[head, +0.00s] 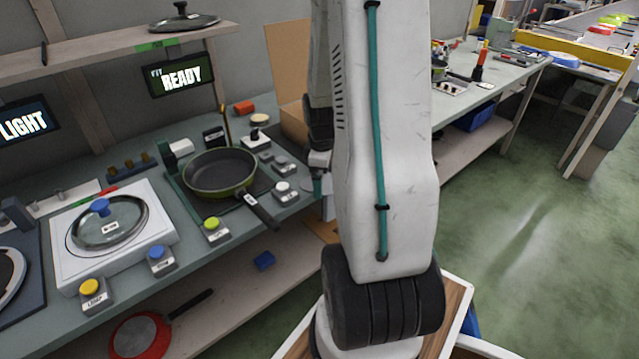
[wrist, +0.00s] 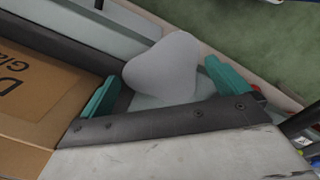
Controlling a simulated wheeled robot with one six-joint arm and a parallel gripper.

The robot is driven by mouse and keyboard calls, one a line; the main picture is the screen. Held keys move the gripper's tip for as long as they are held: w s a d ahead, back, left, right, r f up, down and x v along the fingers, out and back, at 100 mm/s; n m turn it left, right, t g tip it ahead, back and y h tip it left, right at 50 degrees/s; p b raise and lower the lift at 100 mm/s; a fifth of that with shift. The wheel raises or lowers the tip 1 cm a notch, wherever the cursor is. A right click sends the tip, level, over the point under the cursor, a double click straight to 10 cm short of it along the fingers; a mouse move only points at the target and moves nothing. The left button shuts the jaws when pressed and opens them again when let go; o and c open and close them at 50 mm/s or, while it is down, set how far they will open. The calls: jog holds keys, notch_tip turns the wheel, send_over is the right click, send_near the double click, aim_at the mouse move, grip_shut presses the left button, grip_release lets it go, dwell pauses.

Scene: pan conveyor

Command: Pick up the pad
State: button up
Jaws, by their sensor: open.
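In the wrist view my gripper (wrist: 160,76) is open, with a teal finger at the left and another at the right. A pale grey, rounded three-cornered piece, probably the pad (wrist: 165,62), shows in the space between the fingers. I cannot tell whether either finger touches it. In the head view only a small part of my gripper shows beside the arm, at the bench edge. I cannot make out the pad there; my arm covers that part of the bench.
A cardboard box (wrist: 28,95) lies close to the left finger. In the head view a frying pan (head: 220,170) stands on the bench, left of my arm, with several push-button boxes near it. A glass lid (head: 109,222) lies further left. Open floor (head: 520,215) is at the right.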

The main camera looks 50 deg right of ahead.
jog(key=shift+f, duration=0.1)
jog(key=c, duration=0.7)
